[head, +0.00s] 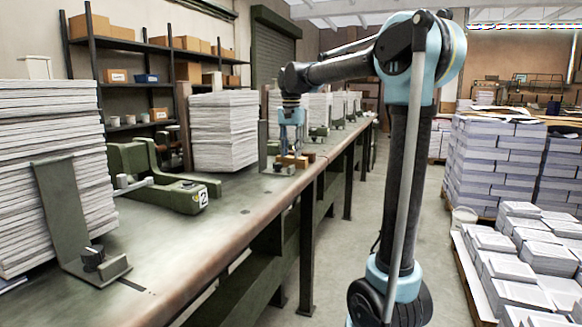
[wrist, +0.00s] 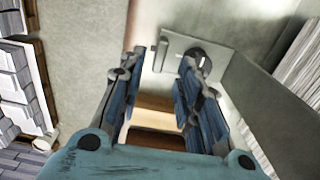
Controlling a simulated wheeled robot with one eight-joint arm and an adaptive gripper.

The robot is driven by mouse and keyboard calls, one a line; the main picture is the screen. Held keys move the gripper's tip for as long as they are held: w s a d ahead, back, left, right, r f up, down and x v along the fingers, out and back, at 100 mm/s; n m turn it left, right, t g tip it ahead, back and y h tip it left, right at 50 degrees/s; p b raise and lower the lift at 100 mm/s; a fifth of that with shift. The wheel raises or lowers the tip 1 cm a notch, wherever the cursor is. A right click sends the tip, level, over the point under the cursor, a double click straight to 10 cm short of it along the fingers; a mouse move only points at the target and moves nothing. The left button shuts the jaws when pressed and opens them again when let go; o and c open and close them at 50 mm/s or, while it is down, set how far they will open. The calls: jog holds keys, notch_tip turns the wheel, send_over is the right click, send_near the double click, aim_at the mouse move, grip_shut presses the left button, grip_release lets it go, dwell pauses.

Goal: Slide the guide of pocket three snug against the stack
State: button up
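The guide of pocket three (head: 263,146) is a grey-green upright plate on a flat foot. It stands on the bench just right of a tall paper stack (head: 223,130). In the wrist view its plate (wrist: 272,95) slants at the right, and its foot (wrist: 172,46) carries a dark knob (wrist: 199,56). A gap shows between plate and stack. My gripper (head: 292,149) points down beside the guide, over a small wooden block (head: 289,161). In the wrist view my gripper's fingers (wrist: 160,62) are spread, with the brown block (wrist: 155,118) seen between them. Contact with the block cannot be told.
A nearer guide (head: 65,210) and a tall paper stack (head: 50,150) stand at the left. A green frame marked 2 (head: 165,190) lies between the stacks. Paper piles (head: 490,165) fill the right side.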

aim_at(291, 166)
jog(key=shift+f, duration=2.8)
grip_shut()
